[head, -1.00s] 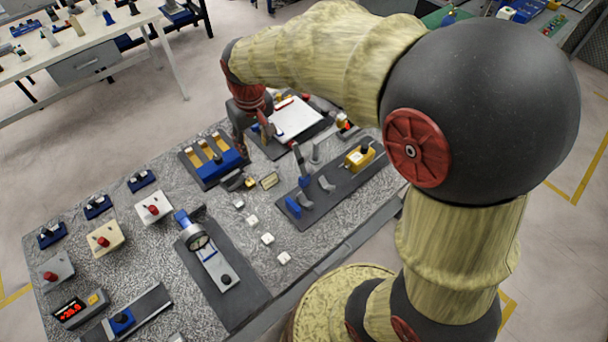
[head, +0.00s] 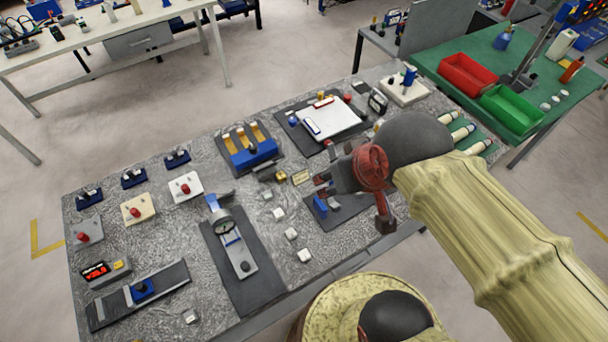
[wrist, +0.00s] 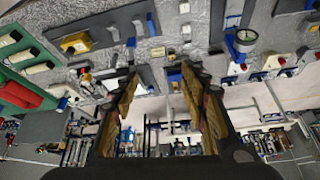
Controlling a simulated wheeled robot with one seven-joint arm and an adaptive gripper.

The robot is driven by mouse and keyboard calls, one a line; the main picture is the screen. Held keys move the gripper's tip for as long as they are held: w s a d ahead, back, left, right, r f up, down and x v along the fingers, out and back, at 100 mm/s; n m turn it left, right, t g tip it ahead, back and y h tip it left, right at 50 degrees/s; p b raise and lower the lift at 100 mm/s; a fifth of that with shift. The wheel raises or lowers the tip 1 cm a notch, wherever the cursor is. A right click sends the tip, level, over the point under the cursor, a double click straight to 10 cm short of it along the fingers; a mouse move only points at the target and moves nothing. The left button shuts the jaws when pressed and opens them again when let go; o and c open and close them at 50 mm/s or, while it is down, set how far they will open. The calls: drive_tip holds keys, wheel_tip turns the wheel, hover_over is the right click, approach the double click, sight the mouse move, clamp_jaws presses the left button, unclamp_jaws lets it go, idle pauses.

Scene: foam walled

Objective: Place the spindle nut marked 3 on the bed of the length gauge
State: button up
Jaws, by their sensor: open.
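Several small pale square blocks (head: 291,233) lie in a loose row right of the dial gauge; their marks are too small to read, so I cannot tell which is nut 3. They also show in the wrist view (wrist: 186,28). A dial gauge with a grey bed (head: 240,256) lies on a dark mat; it shows in the wrist view (wrist: 243,40). Another device has a long grey rail with a blue slider (head: 142,290). I cannot tell which is the length gauge. My gripper (head: 322,182) is above the right-hand mat. In the wrist view its fingers (wrist: 160,78) are apart and empty.
A blue rack (head: 253,153) and a clipboard (head: 330,118) stand at the back. A digital readout (head: 104,270) and red-knobbed boxes (head: 136,208) are on the left. A green bench with red (head: 468,75) and green (head: 510,106) bins stands at the right.

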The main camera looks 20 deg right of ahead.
wheel_tip(320, 180, down, 4)
drive_tip(key=w+g+p, duration=0.2)
drive_tip(key=g, duration=0.1)
drive_tip(key=n+g+p, duration=0.2)
drive_tip(key=g+p, duration=0.1)
drive_tip(key=p, duration=0.2)
hover_over(282, 176)
drive_tip(key=f, duration=2.3)
drive_tip(key=shift+s+a+f, duration=0.15)
drive_tip(key=shift+s+f, duration=0.15)
drive_tip(key=shift+w+f, duration=0.1)
drive_tip(key=shift+f, duration=0.15)
drive_tip(key=f, duration=0.7)
drive_tip(key=shift+w+f, duration=0.15)
drive_tip(key=shift+w, duration=0.1)
drive_tip(key=c, duration=1.1)
clamp_jaws()
